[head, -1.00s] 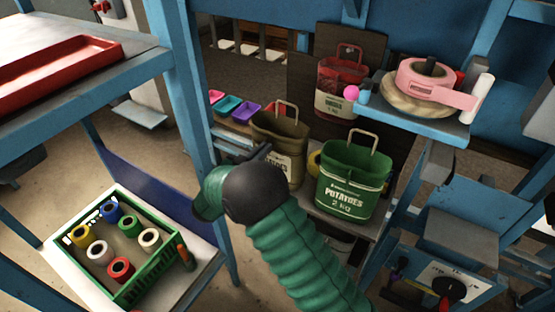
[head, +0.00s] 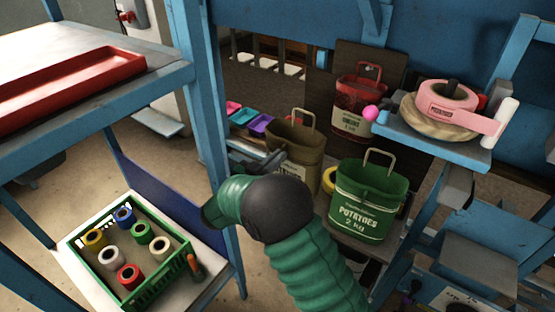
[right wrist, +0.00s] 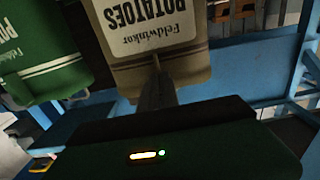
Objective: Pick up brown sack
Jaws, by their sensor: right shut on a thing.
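The brown sack (head: 297,145), with an upright loop handle and a pale label, stands on the shelf left of the green sack (head: 362,212). My right gripper (head: 272,162) is at the left side of the brown sack, partly hidden behind my green-sleeved arm. In the right wrist view the brown sack (right wrist: 150,35) appears upside down, with "POTATOES" on it. There the thin fingers of my right gripper (right wrist: 156,82) are shut on its edge. The exact grip is dark and hard to see. My left gripper is not in view.
A red sack (head: 358,108) stands behind. A pink tape roll (head: 447,100) lies on a blue shelf at the right. A blue post (head: 215,120) stands close left of the gripper. A green crate (head: 135,250) with several coloured spools is at lower left.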

